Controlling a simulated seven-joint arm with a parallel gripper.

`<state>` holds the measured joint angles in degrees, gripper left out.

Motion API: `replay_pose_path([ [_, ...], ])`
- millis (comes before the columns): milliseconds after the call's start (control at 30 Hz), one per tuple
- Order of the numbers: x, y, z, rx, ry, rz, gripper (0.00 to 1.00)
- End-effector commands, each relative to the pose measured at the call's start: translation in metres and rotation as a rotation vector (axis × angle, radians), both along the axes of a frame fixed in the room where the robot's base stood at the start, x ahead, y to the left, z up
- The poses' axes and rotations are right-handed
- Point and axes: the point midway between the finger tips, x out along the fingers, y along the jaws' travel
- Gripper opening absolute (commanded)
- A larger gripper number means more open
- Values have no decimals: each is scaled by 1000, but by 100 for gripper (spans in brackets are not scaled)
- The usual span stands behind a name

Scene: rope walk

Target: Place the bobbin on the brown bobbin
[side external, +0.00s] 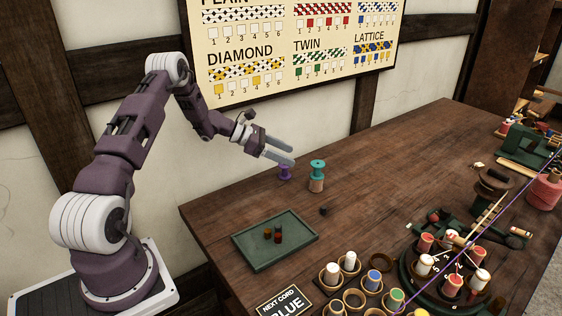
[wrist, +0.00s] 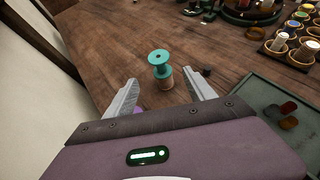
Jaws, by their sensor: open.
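A teal bobbin (side external: 317,167) stands upright on top of the brown bobbin (side external: 316,185) on the wooden table. In the wrist view the teal bobbin (wrist: 159,59) and the brown bobbin (wrist: 164,79) show just beyond the fingertips, stacked and slightly offset in the picture. My gripper (side external: 294,155) is open and empty, with its fingers apart, to the left of the stack. It also shows in the wrist view (wrist: 161,83). A purple bobbin (side external: 284,172) stands below my fingers; a bit of purple shows by the left finger in the wrist view.
A green tray (side external: 248,259) with small dark and orange pieces lies at the table's near-left part. A small dark item (side external: 323,210) lies near the stack. Several cups with bobbins and a round green stand (side external: 407,282) fill the front right. The table behind the stack is clear.

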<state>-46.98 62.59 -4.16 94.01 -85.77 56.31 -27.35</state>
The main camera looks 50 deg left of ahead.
Motion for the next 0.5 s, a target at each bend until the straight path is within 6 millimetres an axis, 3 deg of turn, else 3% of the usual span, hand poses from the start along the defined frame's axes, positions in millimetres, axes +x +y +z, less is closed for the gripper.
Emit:
replay_pose_path([
  [67, 0, -1, 2, 3, -1, -5, 63],
  [167, 1, -25, 28, 70, -22, -98, 63],
  [267, -10, -89, 89, 253, -77, -349, 63],
  [367, -51, -167, 150, 500, -155, -669, 63],
  [400, -75, -196, 170, 606, -191, -798, 63],
  [467, -117, -233, 195, 774, -250, -993, 63],
  [500, -149, -252, 208, 893, -292, -1120, 63],
])
